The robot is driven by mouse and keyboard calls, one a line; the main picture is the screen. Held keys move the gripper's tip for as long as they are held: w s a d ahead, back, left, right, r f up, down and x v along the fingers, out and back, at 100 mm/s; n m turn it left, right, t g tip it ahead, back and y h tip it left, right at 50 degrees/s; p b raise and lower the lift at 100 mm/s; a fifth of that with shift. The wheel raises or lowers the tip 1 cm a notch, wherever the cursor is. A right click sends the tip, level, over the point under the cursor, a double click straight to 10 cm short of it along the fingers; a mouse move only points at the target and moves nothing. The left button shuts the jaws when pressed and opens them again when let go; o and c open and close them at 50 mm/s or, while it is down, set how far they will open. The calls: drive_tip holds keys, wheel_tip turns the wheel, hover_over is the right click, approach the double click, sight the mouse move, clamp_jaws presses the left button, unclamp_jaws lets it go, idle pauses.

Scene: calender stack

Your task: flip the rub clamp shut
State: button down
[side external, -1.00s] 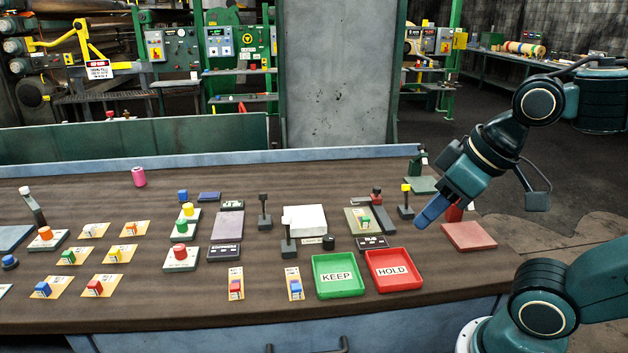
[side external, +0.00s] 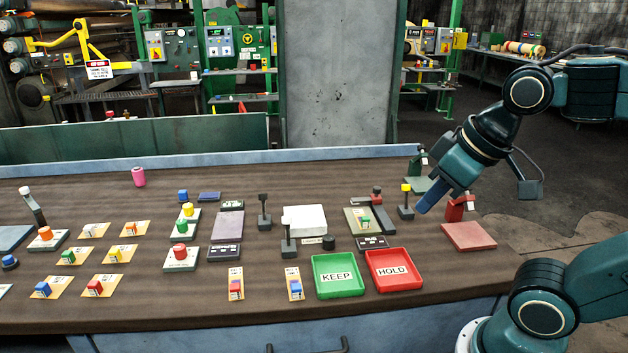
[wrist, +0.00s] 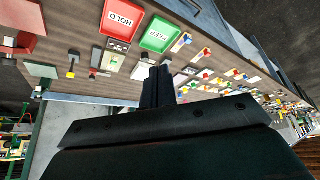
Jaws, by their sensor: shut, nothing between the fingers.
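The rub clamp (side external: 378,213) stands right of centre on the bench, behind a dark label plate (side external: 371,242) that seems to read RUB.
A yellow-topped post (side external: 405,203) stands between my gripper and the clamp. A red stand with a pink plate (side external: 468,237) is to the right. The green KEEP tray (side external: 337,291) and red HOLD tray (side external: 393,283) lie in front. Posts and a white block (side external: 304,219) stand left.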

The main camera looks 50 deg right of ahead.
drive_tip(key=w+d+r+m+g+h, duration=0.1)
drive_tip(key=w+d+r+m+g, duration=0.15)
drive_tip(key=w+d, duration=0.65)
drive_tip(key=w+d+r+m+g+h, duration=0.1)
drive_tip(key=w+d+r+m, duration=0.2)
drive_tip(key=w+d, duration=0.65)
drive_tip(key=w+d+f+m+g+y, duration=0.1)
drive_tip(key=d+f+m, duration=0.2)
drive_tip(key=d+f, duration=0.4)
drive_tip(key=w+d+f+m+g+y, duration=0.1)
drive_tip(key=d+f, duration=0.7)
drive_tip(key=d, duration=0.9)
drive_tip(key=shift+w+f+m+g, duration=0.3)
drive_tip(key=shift+w+m+g, duration=0.3)
drive_tip(key=shift+m, duration=0.35)
drive_tip(key=shift+f, duration=0.15)
